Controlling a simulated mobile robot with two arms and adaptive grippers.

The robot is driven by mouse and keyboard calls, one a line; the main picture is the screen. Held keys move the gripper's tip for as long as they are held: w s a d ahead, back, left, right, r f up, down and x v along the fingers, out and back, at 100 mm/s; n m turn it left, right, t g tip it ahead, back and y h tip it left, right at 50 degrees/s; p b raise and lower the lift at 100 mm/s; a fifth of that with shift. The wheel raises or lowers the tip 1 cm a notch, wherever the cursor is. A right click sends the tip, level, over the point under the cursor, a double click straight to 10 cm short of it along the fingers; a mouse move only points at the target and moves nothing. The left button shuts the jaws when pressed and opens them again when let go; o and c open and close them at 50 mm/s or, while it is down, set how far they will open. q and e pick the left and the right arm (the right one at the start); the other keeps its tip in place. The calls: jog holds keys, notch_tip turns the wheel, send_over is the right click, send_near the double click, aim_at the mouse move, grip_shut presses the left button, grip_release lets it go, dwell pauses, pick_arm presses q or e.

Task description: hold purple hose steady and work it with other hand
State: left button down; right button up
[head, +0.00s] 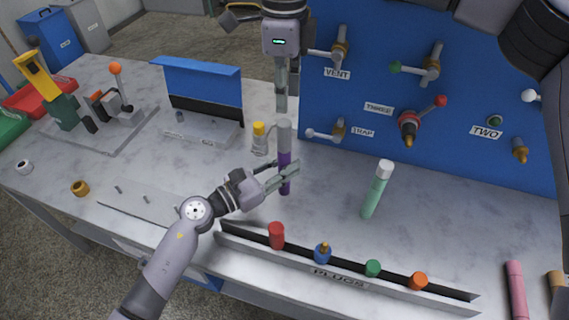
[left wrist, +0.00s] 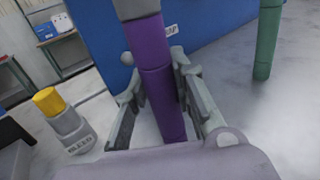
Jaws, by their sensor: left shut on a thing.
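The purple hose (head: 284,157) hangs or stands upright near the middle of the table in the head view, with a grey upper end (head: 284,132). It also shows upright in the left wrist view (left wrist: 155,72). My left gripper (head: 284,174) is shut on the purple part, with one finger on either side of it. My right gripper (head: 281,92) points down just above the hose's grey end, with a small gap between them. Its fingers look close together, but their opening is seen edge-on.
A blue panel (head: 330,98) with several valves stands behind. A yellow-capped bottle (head: 259,140) is just left of the hose. A green hose (head: 375,192) is to the right. A plug rack (head: 335,284) lies in front. The table between hose and green hose is clear.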

aim_at(284, 141)
jog(key=shift+o, duration=1.2)
jog(key=shift+s+a+f, duration=0.1)
jog(key=shift+f, duration=0.1)
jog(key=shift+o, duration=0.2)
jog(key=shift+f+m, duration=0.3)
jog(key=shift+m, duration=0.5)
notch_tip(284, 141, down, 12)
jog(key=shift+r, duration=0.15)
jog(key=shift+c, duration=0.2)
grip_shut()
